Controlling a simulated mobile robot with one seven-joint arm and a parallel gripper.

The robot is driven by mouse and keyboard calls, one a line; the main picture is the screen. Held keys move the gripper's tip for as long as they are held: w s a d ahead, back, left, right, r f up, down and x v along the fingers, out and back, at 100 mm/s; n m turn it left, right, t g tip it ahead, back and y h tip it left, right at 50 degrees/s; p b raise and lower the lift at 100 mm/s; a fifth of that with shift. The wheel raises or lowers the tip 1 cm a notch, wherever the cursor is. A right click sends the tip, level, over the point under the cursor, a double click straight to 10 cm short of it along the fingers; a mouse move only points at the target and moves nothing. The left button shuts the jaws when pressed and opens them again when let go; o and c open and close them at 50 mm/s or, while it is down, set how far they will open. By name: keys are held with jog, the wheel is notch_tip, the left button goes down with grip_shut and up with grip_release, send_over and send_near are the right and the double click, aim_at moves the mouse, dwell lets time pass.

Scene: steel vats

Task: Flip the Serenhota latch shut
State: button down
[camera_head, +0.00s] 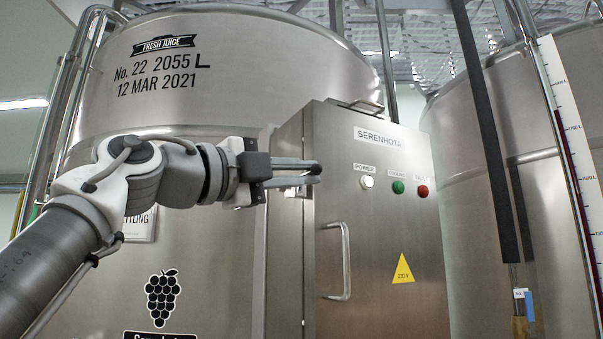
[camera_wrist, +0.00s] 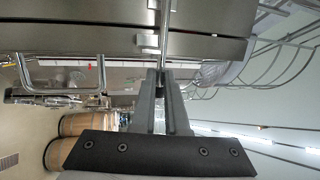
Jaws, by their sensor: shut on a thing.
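The steel cabinet (camera_head: 370,230) bears the label SERENHOTA on its door. My gripper (camera_head: 316,173) reaches in from the left at the cabinet's left front edge, high on the door. In the wrist view, the latch (camera_wrist: 164,25) is a thin metal bar with small pale blocks, crossing the dark seam between two steel panels. My gripper (camera_wrist: 164,74) is shut on the end of this bar. In the head view, my fingers hide most of the latch, and only a pale metal bit shows beside them. I cannot tell the latch's exact angle.
A bar handle (camera_head: 346,262) sticks out from the door below my gripper. A large steel vat (camera_head: 230,70) stands close behind my arm. A dark vertical pole (camera_head: 485,130) stands right of the cabinet. Wooden barrels (camera_wrist: 75,124) show in the wrist view.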

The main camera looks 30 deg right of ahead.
jog(key=c, duration=0.9)
grip_release()
jog(key=shift+s, duration=0.1)
jog(key=v, duration=1.7)
jog(key=shift+a+f, duration=0.1)
jog(key=shift+a, duration=0.1)
jog(key=shift+d, duration=0.1)
